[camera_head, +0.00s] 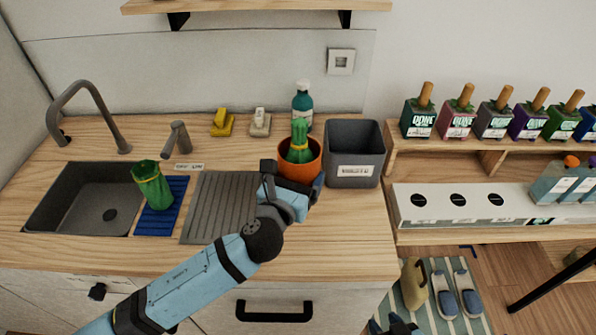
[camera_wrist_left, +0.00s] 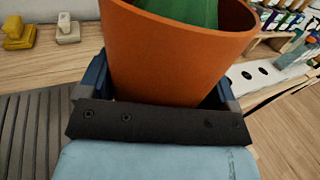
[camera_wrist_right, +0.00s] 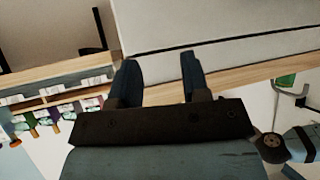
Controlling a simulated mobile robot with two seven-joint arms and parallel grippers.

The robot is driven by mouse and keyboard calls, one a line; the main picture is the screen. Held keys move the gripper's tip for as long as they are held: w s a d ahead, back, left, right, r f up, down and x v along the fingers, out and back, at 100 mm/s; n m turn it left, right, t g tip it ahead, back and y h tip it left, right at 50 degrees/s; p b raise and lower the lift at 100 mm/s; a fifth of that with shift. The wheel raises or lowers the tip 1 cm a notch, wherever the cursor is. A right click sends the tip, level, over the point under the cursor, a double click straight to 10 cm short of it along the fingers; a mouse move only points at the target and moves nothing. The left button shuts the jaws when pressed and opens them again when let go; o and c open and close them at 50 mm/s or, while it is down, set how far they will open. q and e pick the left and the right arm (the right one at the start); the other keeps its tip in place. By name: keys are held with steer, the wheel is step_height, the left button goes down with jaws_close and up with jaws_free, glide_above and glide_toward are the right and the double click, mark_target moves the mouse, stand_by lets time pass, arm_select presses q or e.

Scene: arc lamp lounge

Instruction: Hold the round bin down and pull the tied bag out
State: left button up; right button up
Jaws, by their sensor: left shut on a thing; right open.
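The orange round bin (camera_head: 311,168) stands on the wooden counter. The green tied bag (camera_head: 299,139) sits in it, its gathered top with a yellow tie standing above the rim. My left gripper (camera_head: 293,174) is shut on the bin, one finger on each side. The left wrist view shows the bin (camera_wrist_left: 170,60) between the fingers and part of the green bag (camera_wrist_left: 185,10) inside. My right gripper (camera_head: 393,325) is low at the bottom edge of the head view, away from the bin. In the right wrist view its fingers (camera_wrist_right: 158,72) are apart with nothing between them. The bag's lower part is hidden.
A grey square bin (camera_head: 355,155) stands close right of the orange bin, and a teal bottle (camera_head: 302,108) behind it. A second green tied item (camera_head: 152,186) is by the sink (camera_head: 75,200). A ribbed grey drainer (camera_head: 218,208) lies left. Shelves with bottles (camera_head: 418,117) stand right.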

arm_select(q)
steer(key=shift+f+b, duration=0.7)
steer(key=shift+f, duration=0.6)
steer(key=shift+f+b, duration=2.3)
steer(key=shift+f, duration=1.35)
steer(key=shift+f+b, duration=0.5)
steer(key=shift+f, duration=0.25)
arm_select(e)
steer(key=shift+m, duration=0.4)
steer(key=shift+w+a+f, duration=0.15)
steer(key=shift+w+f, duration=0.05)
steer(key=shift+f, duration=1.2)
steer(key=shift+w+a+f, duration=0.1)
steer(key=shift+w+f, duration=0.05)
steer(key=shift+f, duration=1.2)
arm_select(q)
steer(key=shift+f, duration=0.35)
arm_select(e)
steer(key=shift+s+f+g, duration=0.1)
steer(key=shift+g, duration=0.2)
